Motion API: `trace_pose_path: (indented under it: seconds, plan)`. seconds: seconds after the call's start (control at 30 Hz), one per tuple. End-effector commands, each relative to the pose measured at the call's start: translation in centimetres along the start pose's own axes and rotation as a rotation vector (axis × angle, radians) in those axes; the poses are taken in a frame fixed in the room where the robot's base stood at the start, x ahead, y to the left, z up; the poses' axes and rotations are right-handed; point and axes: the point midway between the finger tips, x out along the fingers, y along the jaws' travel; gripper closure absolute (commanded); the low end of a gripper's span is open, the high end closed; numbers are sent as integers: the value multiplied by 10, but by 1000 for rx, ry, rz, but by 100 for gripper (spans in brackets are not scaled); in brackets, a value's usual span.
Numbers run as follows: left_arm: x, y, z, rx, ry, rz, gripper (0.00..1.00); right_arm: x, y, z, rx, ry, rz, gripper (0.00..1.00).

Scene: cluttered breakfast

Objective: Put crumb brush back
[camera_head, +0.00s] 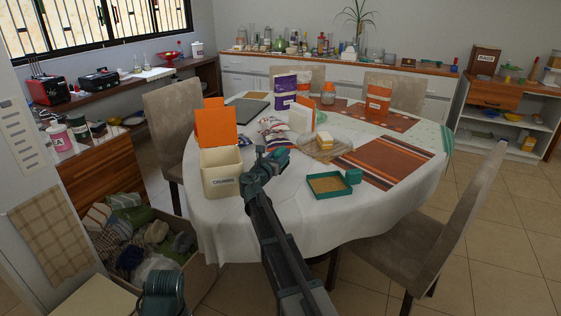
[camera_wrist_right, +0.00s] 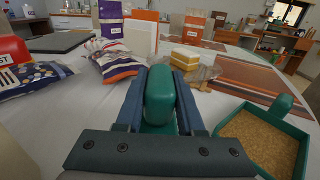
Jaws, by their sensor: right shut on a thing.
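The crumb brush (camera_wrist_right: 160,95) has a rounded green body and sits between the fingers of my right gripper (camera_wrist_right: 158,112) in the right wrist view. The gripper is shut on it. In the head view my right gripper (camera_head: 268,160) is over the near part of the white-clothed table, and the brush is hard to tell from it. A green crumb tray (camera_head: 328,186) with a tan bottom lies on the table to its right, apart from the gripper. The tray also shows at the right of the wrist view (camera_wrist_right: 258,143).
A cream box (camera_head: 221,178) with a raised orange lid stands left of the gripper. Snack bags (camera_head: 277,134), a board with a yellow block (camera_head: 325,141), and an orange-striped mat (camera_head: 392,160) lie beyond. A chair (camera_head: 432,240) stands at right.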

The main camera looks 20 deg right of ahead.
Motion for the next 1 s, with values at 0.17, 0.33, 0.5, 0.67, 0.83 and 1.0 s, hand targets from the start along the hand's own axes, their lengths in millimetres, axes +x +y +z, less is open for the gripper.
trace_pose_path:
  seconds: [0.17, 0.33, 0.5, 0.67, 0.83, 1.0]
  plan:
    - [2, 0, 0, 0, 0, 0, 16, 23, 11, -2, 0, 0, 1, 100]
    - [2, 0, 0, 0, 0, 0, 16, 26, 12, -2, 0, 0, 1, 100]
    - [9, 1, 0, 0, 0, 0, 16, 25, 11, -9, 0, 0, 1, 100]
    - [27, 3, -2, 0, 0, 0, 16, 25, 11, -27, 0, 0, 1, 100]
    - [40, 4, -2, 0, 0, -1, 16, 25, 11, -40, 0, 0, 1, 100]
    - [37, 3, -2, 0, 0, -1, 16, 25, 11, -38, 0, 0, 1, 100]
